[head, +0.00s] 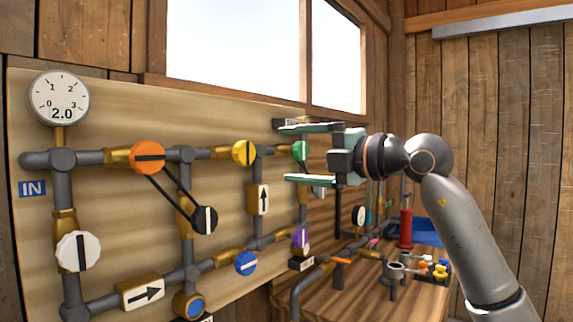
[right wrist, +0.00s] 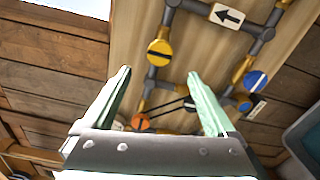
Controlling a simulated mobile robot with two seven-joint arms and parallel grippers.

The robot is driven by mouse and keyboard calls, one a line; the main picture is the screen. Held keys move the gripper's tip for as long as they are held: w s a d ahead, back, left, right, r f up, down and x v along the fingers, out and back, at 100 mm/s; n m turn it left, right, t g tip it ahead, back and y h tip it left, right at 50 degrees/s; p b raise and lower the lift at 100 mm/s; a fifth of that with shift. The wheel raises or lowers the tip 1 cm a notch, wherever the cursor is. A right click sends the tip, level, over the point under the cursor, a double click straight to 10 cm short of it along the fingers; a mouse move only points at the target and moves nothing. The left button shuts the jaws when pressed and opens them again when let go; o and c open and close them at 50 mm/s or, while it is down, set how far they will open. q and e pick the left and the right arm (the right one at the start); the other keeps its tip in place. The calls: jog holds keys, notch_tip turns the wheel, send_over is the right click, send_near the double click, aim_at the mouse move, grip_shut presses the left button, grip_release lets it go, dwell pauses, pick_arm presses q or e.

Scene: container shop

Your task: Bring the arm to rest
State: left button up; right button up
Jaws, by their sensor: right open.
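My right gripper (head: 290,153) is open and empty in the head view, its two pale green fingers pointing left across the right part of the pipe board. My right arm reaches in from the lower right. I cannot tell whether the fingers touch the board. My left gripper is in neither view.
The wooden board (head: 110,210) carries grey pipes, a gauge (head: 59,98) reading 2.0, an orange valve (head: 147,157) and a white valve (head: 77,251). A workbench (head: 345,290) at the lower right holds a red cylinder (head: 405,228), a blue tray (head: 425,232) and small fittings.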

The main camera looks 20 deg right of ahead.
jog(key=a+f+g+y+p, duration=0.2)
jog(key=a+f+y, duration=0.25)
jog(key=f, duration=0.35)
jog(key=a+f+g+y+p, duration=0.2)
jog(key=a+f+y, duration=0.1)
jog(key=a+f, duration=0.35)
jog(key=s+d+f+m+t+h+p, duration=0.1)
jog(key=s+d+f+m+t+h, duration=0.2)
jog(key=f+m, duration=0.4)
jog(key=s+d+f+m+t+h+p, duration=0.15)
jog(key=f+m+h, duration=0.3)
jog(key=f, duration=0.55)
jog(key=s+d+f+m+t+h+p, duration=0.1)
jog(key=f+m+t+h+p, duration=0.15)
jog(key=f+m, duration=0.5)
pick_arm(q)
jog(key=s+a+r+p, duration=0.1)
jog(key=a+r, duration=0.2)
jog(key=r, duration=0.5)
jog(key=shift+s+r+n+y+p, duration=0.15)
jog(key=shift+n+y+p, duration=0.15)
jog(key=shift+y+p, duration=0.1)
pick_arm(e)
jog(key=s+d+f+m+g+h, duration=0.1)
jog(key=s+f+m+g+h, duration=0.4)
jog(key=s+f, duration=1.8)
jog(key=s+g, duration=0.1)
jog(key=g, duration=0.3)
jog(key=shift+d+f+m, duration=0.15)
jog(key=shift+f+m, duration=0.25)
